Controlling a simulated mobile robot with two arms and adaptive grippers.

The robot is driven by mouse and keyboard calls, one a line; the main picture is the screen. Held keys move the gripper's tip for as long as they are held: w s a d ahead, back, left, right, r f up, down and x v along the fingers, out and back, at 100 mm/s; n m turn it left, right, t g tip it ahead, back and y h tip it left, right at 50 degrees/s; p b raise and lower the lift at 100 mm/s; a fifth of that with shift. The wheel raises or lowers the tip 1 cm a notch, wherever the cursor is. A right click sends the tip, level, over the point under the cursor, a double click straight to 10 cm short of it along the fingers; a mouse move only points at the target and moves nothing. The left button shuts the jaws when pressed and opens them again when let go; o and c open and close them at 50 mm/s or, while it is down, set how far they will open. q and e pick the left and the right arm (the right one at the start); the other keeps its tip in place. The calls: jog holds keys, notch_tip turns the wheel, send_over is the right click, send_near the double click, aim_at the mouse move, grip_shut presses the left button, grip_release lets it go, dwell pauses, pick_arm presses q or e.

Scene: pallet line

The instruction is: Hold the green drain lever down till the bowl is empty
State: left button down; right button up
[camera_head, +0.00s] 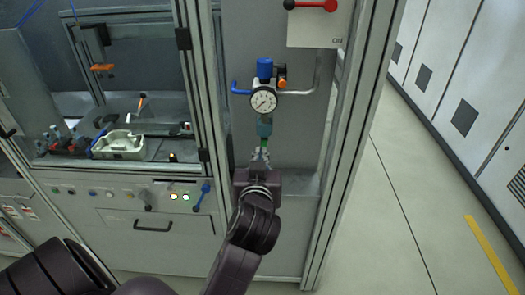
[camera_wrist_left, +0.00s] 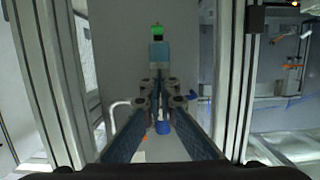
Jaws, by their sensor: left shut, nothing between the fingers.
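The air filter unit hangs on the grey panel, with a round gauge (camera_head: 264,101) and a teal bowl (camera_head: 264,128) below it. The green drain lever (camera_head: 264,142) is a small piece under the bowl. In the left wrist view the unit appears upside down, with the lever (camera_wrist_left: 157,31) above the bowl (camera_wrist_left: 159,54). My left gripper (camera_head: 260,157) is shut and empty, its tips close to the lever in the head view; I cannot tell whether they touch. The fingertips (camera_wrist_left: 160,91) partly cover the unit in the wrist view. The liquid level is not readable. My right gripper is out of view.
A blue knob (camera_head: 264,69) tops the unit, with a blue-handled valve (camera_head: 240,88) left and a pipe (camera_head: 300,91) right. Metal frame posts (camera_head: 355,130) flank the panel. A machine bay with a light tray (camera_head: 119,145) is left. Open floor (camera_head: 420,200) lies right.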

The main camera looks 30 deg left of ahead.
pick_arm(q)
jog(key=w+a+f+p, duration=0.3)
jog(key=w+a+f, duration=0.2)
jog(key=w, duration=0.3)
jog(key=shift+w+f, duration=0.15)
jog(key=shift+f, duration=0.55)
